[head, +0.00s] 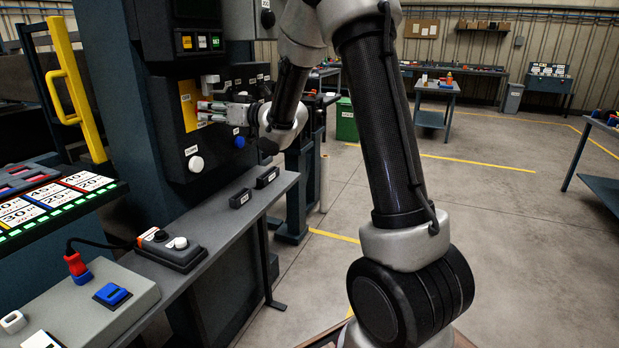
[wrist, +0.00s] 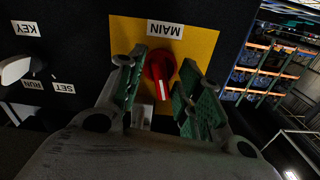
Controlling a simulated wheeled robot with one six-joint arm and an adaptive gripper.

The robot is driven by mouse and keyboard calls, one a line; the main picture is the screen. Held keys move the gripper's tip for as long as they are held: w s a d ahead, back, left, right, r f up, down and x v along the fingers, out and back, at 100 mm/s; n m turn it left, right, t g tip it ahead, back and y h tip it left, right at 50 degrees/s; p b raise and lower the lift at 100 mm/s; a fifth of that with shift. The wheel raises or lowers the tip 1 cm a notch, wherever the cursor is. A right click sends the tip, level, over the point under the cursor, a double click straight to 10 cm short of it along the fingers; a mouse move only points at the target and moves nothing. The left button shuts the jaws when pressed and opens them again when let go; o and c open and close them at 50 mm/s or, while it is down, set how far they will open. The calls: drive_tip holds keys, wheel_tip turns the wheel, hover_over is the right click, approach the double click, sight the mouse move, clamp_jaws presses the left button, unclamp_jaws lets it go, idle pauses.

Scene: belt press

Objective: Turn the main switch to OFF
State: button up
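The main switch (wrist: 160,70) is a red knob with a white line on its handle, on a yellow plate (wrist: 202,42) under a MAIN label. The wrist picture shows the labels upside down, and the handle points down in it. My gripper (wrist: 161,66) is open, with one green-padded finger on each side of the knob; gaps show on both sides. In the head view my gripper (head: 210,112) is in front of the yellow plate (head: 187,97) on the dark press panel and mostly hides the knob. I cannot see ON or OFF marks.
A key switch (wrist: 15,70) with RUN and SET labels sits left in the wrist view. A white button (head: 196,164) and a blue button (head: 240,142) are below my gripper. A grey ledge (head: 215,225) with a control box (head: 170,250) runs beneath. Floor to the right is open.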

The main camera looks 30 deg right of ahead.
drive_tip(key=s+d+m, duration=0.3)
drive_tip(key=s+d, duration=0.2)
drive_tip(key=s, duration=0.2)
drive_tip(key=d+f+g+h, duration=0.2)
drive_tip(key=d+f+h, duration=0.45)
drive_tip(key=f, duration=0.35)
drive_tip(key=s+d+f+m+g+h, duration=0.2)
drive_tip(key=s+d+f+g+h, duration=0.3)
drive_tip(key=s, duration=0.7)
drive_tip(key=shift+d+f+g, duration=0.6)
drive_tip(key=shift+d+f, duration=0.55)
drive_tip(key=shift+d, duration=0.65)
